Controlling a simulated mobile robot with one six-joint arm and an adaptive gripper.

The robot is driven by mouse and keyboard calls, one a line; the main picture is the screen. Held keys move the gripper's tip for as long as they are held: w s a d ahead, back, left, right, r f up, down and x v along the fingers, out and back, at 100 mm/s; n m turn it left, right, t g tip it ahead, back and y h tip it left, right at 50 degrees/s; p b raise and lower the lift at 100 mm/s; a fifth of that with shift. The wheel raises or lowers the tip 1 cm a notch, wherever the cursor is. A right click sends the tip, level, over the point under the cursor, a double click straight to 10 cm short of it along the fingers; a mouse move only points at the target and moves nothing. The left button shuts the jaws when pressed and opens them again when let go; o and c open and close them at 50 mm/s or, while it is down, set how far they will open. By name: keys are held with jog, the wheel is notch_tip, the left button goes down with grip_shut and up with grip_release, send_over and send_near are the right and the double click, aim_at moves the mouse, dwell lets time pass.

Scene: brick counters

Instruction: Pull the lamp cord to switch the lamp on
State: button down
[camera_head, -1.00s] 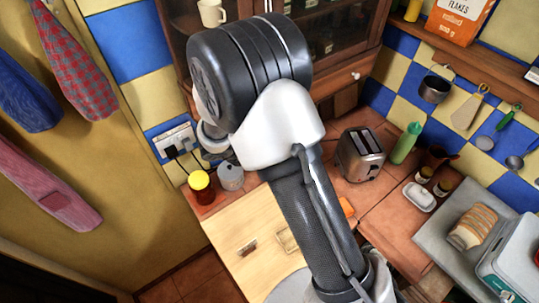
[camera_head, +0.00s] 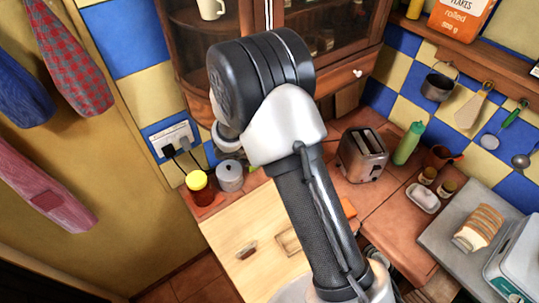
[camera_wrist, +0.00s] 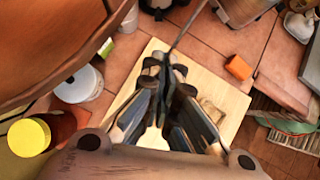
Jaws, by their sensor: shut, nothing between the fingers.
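In the wrist view my gripper (camera_wrist: 164,68) points down over the counter, its fingers together with nothing between them. A thin dark line, probably the lamp cord (camera_wrist: 190,27), runs from the top edge down to beside the fingertips. I cannot tell whether it touches them. In the head view a thin pale vertical line (camera_head: 268,14) shows above my arm; I cannot tell whether it is the cord or part of the cabinet. The fingers are hidden behind my arm there. I cannot make out the lamp itself in either view.
The glass-fronted cabinet (camera_head: 335,42) stands close behind my arm. A yellow-lidded jar (camera_head: 198,187), a grey pot (camera_head: 229,176), a toaster (camera_head: 362,155) and a green bottle (camera_head: 408,143) stand on the counter. An orange block (camera_wrist: 238,67) lies near its front edge.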

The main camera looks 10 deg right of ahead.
jog(key=shift+f, duration=0.15)
jog(key=shift+s+a+r, duration=0.25)
jog(key=shift+s+a, duration=0.25)
jog(key=shift+a, duration=0.05)
jog(key=shift+s+a+r, duration=0.25)
jog(key=shift+s+a, duration=0.2)
jog(key=shift+a, duration=0.05)
jog(key=v, duration=1.2)
jog(key=shift+a, duration=0.1)
